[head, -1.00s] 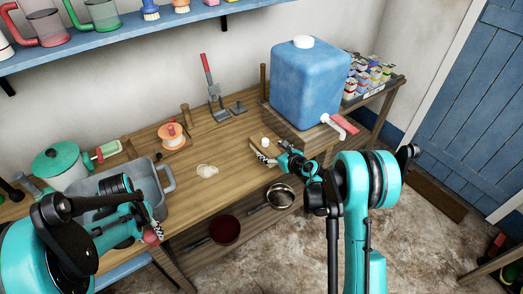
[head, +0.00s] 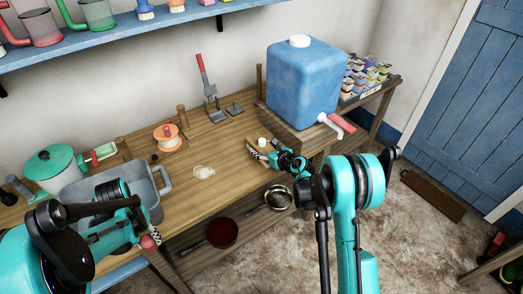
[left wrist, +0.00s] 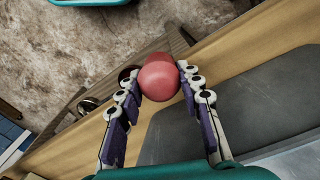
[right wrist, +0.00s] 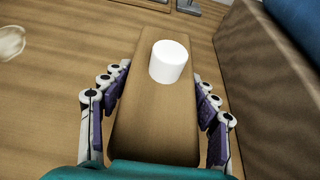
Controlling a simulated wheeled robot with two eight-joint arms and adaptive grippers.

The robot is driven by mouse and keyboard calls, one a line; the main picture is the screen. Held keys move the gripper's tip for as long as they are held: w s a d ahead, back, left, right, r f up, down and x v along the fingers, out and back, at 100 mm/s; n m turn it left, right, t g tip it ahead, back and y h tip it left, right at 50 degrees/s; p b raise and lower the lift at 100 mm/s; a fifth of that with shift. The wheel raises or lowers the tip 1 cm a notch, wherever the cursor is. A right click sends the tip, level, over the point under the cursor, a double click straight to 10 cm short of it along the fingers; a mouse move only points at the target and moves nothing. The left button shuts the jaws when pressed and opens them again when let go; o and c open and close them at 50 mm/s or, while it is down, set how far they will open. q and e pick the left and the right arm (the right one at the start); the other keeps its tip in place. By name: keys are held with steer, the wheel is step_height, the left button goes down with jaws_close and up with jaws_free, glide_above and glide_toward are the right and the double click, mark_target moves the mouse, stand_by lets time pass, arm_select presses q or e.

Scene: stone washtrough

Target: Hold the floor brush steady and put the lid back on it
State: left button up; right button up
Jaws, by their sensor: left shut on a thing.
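A wooden block (right wrist: 150,120) with a white cylinder (right wrist: 168,62) on its top, probably the floor brush, is at the bench's front edge. In the head view the white cylinder (head: 262,142) shows beside my right gripper (head: 257,154). My right gripper's fingers (right wrist: 155,88) stand on both sides of the block, apparently open, with contact unclear. My left gripper (left wrist: 158,80) is shut on a red rounded piece (left wrist: 160,76), possibly the lid, at the bench's front left. This red piece (head: 149,241) is partly hidden in the head view. Any bristles are hidden.
A blue tank (head: 305,85) on a wooden stand is right of the block. A grey basin (head: 153,205) is by my left arm. A pale puddle (head: 204,172) lies mid-bench. An orange spool (head: 168,138) and a lever tool (head: 210,95) stand behind. Pans (head: 222,234) are below.

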steer(key=shift+s+f, duration=0.1)
steer(key=shift+c, duration=0.6)
arm_select(q)
steer(key=shift+s, duration=0.1)
